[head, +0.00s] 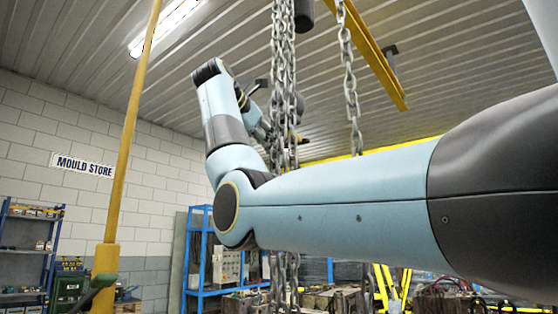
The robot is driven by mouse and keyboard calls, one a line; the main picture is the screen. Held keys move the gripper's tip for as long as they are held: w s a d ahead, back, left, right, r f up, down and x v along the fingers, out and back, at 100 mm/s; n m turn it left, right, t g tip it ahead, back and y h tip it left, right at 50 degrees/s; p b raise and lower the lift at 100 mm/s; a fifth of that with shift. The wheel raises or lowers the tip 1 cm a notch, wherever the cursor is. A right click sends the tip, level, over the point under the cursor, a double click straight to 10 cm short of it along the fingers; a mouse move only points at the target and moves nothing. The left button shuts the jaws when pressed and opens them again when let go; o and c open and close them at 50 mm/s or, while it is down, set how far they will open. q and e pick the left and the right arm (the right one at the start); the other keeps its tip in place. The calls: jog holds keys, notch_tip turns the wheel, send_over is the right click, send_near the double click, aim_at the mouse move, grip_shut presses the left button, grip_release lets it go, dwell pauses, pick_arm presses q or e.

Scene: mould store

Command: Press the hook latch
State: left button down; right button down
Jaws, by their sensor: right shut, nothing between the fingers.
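My right arm reaches in from the right and bends up at the elbow. Its gripper (268,133) is small in the picture, shut and empty, just left of the hanging chains and partly hidden behind them. The hook latch cannot be made out clearly. A small dark and yellow part (298,138) shows at the chains beside the gripper; I cannot tell whether it belongs to the hook, or whether the gripper touches it. My left gripper is not in view.
Heavy steel chains (283,45) hang in the middle, and another chain (349,70) hangs to their right. A yellow beam (375,55) runs overhead. A yellow post (128,145) stands at left. Blue racks (188,260) and a shelf (28,250) stand by the wall.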

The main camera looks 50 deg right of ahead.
jog(key=v, duration=0.2)
jog(key=shift+a+r, duration=0.15)
jog(key=shift+a, duration=0.1)
dwell(0.5)
